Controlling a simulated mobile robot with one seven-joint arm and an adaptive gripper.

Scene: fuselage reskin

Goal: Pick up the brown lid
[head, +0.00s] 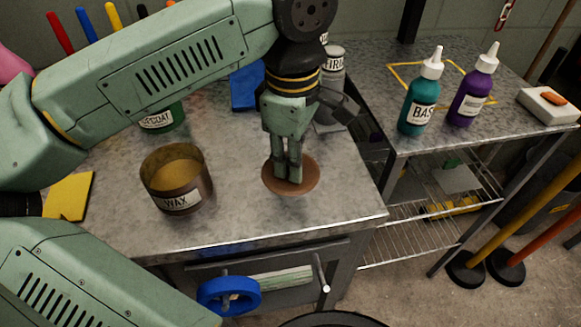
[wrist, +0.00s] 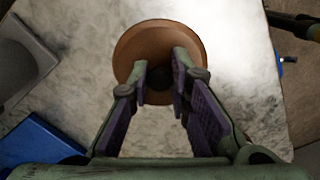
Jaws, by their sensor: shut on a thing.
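The brown lid (head: 308,183) is a round disc on the grey metal bench top, to the right of the open wax tin. In the wrist view the brown lid (wrist: 158,32) lies beyond my fingertips, with a dark knob between them. My gripper (head: 289,178) points down over the middle of the lid, its fingers close together. It also shows in the wrist view (wrist: 176,78), shut on the lid's knob. The fingers hide part of the lid. I cannot tell whether the lid is clear of the bench.
The open wax tin (head: 177,180) stands to the left. A yellow piece (head: 68,196) lies farther left. A blue object (head: 247,86) and a labelled grey can (head: 331,85) are behind my gripper. Teal (head: 420,97) and purple (head: 472,90) bottles stand on the right-hand table. The bench's front right corner is clear.

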